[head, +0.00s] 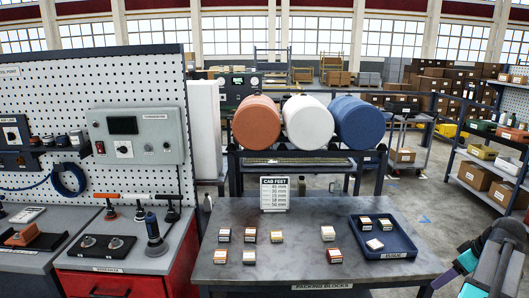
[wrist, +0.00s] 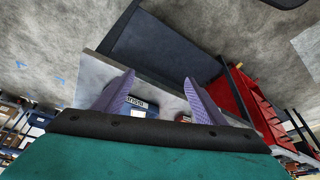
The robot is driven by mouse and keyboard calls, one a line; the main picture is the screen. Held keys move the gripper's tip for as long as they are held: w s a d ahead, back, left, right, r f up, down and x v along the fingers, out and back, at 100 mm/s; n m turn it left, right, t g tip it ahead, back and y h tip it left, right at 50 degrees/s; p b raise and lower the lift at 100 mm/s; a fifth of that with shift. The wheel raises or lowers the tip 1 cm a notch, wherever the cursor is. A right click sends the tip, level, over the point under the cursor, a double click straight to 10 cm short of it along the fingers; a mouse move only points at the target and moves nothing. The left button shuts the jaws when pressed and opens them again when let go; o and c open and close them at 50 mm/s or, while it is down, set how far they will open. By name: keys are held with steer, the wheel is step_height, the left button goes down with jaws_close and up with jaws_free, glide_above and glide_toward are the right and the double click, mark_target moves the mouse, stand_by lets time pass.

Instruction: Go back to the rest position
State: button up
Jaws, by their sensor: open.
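My gripper (wrist: 159,85) is open in the wrist view, with its two purple fingers apart and nothing held between them. In the head view, my gripper (head: 446,279) shows at the lower right, beside the right end of the packing table (head: 330,232). Its fingertips are partly cut off by the bottom edge there. Small blocks (head: 277,236) stand on the table, and a few lie in a blue tray (head: 405,245) at its right. The tray also shows beyond the fingers in the wrist view (wrist: 140,110).
A sign (head: 274,194) stands at the table's back edge, with orange, white and blue rolls (head: 256,123) behind. A pegboard workbench (head: 80,205) with a red cabinet (head: 110,284) is at the left. Shelves (head: 490,165) are at the right. Floor between table and shelves is clear.

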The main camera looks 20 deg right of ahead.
steer(key=w+a+f+n+y, duration=0.2)
steer(key=w+a+f, duration=0.5)
steer(key=w+a, duration=0.15)
steer(key=w+a+f+n+g+y, duration=0.1)
steer(key=w+a+f+n+g, duration=0.15)
steer(key=a+f, duration=0.95)
steer(key=w+a+f+n+g+y, duration=0.1)
steer(key=w+a+f+g, duration=0.25)
steer(key=a+f, duration=0.9)
steer(key=s+a+f+g, duration=0.1)
steer(key=s+a+f, duration=0.2)
steer(key=a, duration=0.4)
steer(key=s+a+f+g+h+b, duration=0.1)
steer(key=s+a+f, duration=0.25)
steer(key=a, duration=0.35)
steer(key=s+a+f+g, duration=0.1)
steer(key=s+a+f, duration=0.1)
steer(key=s+a, duration=0.35)
steer(key=s+a+f+m+g+h, duration=0.1)
steer(key=s+a+f+m+h, duration=0.2)
steer(key=s+f+m, duration=0.4)
steer(key=s+a+f, duration=0.1)
steer(key=s, duration=0.3)
steer(key=shift+a+h, duration=0.3)
steer(key=shift+a, duration=0.05)
